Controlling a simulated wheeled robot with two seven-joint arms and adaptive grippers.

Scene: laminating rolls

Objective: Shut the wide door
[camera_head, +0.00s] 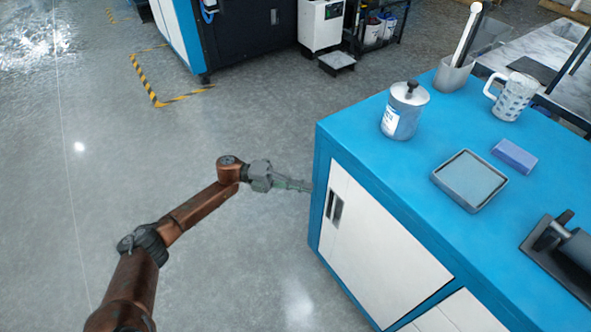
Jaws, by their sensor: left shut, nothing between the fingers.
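The wide white door (375,248) is on the front of the blue cabinet (325,150), with a dark recessed handle (335,208) near its left edge. The door looks about level with the blue frame; a thin dark line runs along its lower right edge, and I cannot tell if a small gap is left. My left gripper (303,186) is shut and empty, its tips at the cabinet's left front corner, left of the handle. I cannot tell if they touch the cabinet. My right gripper is not in view.
On the blue top stand a lidded tin (404,112), a patterned mug (513,97), a grey tray (469,181), a blue block (514,156) and a dark roller tool (565,250). Another white panel (462,314) is lower right. The grey floor left of the cabinet is clear.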

